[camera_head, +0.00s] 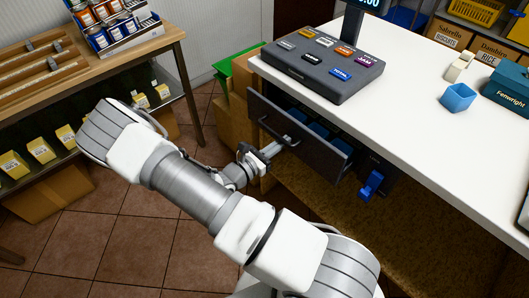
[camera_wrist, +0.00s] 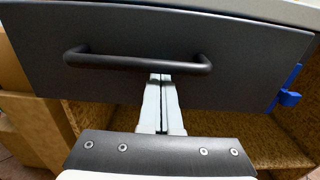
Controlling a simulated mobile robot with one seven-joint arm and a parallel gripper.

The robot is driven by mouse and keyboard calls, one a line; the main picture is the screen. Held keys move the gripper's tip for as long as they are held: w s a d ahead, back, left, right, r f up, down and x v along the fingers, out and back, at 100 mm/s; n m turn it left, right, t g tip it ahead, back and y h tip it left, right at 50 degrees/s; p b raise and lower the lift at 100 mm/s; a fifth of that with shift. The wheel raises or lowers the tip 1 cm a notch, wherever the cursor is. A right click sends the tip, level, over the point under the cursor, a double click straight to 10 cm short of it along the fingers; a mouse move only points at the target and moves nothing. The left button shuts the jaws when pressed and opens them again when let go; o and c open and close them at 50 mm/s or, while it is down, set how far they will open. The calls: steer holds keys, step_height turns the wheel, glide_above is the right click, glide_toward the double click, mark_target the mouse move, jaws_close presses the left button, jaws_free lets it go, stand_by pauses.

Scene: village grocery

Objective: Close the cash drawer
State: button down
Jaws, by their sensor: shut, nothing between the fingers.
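The cash drawer (camera_head: 331,155) is a dark drawer under the white counter, and it stands partly open, with blue compartments showing inside. Its front panel fills the upper part of the wrist view (camera_wrist: 240,75), with a black bar handle (camera_wrist: 130,62) across it. My gripper (camera_head: 277,147) is shut and empty, in front of the drawer front near the handle. In the wrist view its fingertips (camera_wrist: 160,78) are together just below the handle bar, close to the panel. I cannot tell whether they touch it.
A blue item (camera_head: 371,185) hangs right of the drawer. A wooden shelf (camera_head: 95,62) with goods stands at left. Tiled floor (camera_head: 130,215) lies open between.

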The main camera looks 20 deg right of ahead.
steer(key=x, duration=0.8)
steer(key=shift+d, duration=0.2)
steer(key=shift+w+r, duration=0.1)
steer(key=shift+a+p, duration=0.35)
steer(key=shift+a, duration=0.1)
steer(key=p+v, duration=0.1)
steer(key=v, duration=1.2)
steer(key=shift+s+a, duration=0.25)
steer(key=shift+s, duration=0.05)
